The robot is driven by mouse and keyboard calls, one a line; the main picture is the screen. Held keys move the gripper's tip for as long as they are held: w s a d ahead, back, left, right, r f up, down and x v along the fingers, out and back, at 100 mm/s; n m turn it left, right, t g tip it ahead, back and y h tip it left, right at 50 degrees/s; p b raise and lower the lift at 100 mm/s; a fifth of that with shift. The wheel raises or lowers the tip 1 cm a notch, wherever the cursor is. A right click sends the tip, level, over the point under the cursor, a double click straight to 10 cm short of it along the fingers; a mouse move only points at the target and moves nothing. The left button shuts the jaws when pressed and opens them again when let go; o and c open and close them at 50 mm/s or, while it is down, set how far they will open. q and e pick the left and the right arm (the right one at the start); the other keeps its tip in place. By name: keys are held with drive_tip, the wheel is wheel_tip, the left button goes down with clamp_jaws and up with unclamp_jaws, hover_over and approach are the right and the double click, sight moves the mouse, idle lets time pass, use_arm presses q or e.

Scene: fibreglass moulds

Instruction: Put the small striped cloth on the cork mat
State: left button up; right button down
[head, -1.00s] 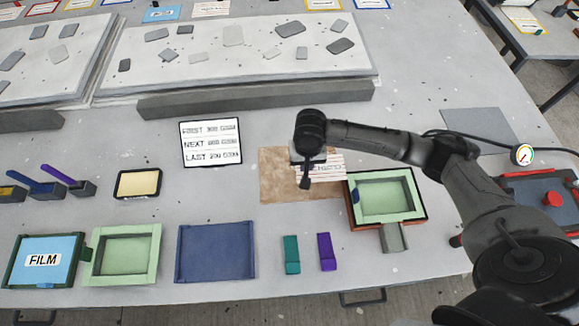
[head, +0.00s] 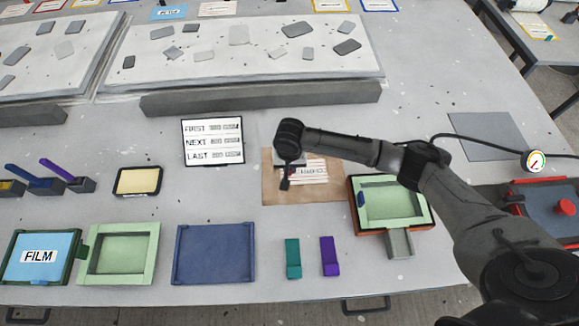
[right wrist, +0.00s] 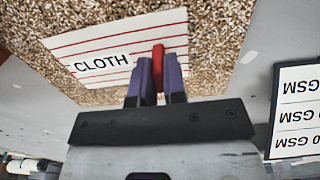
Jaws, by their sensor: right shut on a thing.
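The small striped cloth (head: 314,173), white with red stripes and a "CLOTH" label, is over the brown cork mat (head: 303,197). In the right wrist view the cloth (right wrist: 95,45) has speckled mat (right wrist: 228,30) around it. I cannot tell whether it rests on the mat or hangs just above. My right gripper (head: 286,182) is over the left part of the mat. In the right wrist view its fingers (right wrist: 158,72) are shut on a red tab (right wrist: 158,60) at the cloth's edge. My arm hides part of the cloth in the head view. My left gripper is not in view.
A white weight sign (head: 213,142) stands left of the mat. A green tray (head: 393,203) in a dark-rimmed frame is close on its right. Teal (head: 293,258) and purple (head: 329,256) clips lie in front. A grey bar (head: 260,97) lies behind.

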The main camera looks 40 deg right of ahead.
drive_tip(key=shift+f, duration=0.1)
drive_tip(key=c, duration=1.2)
unclamp_jaws()
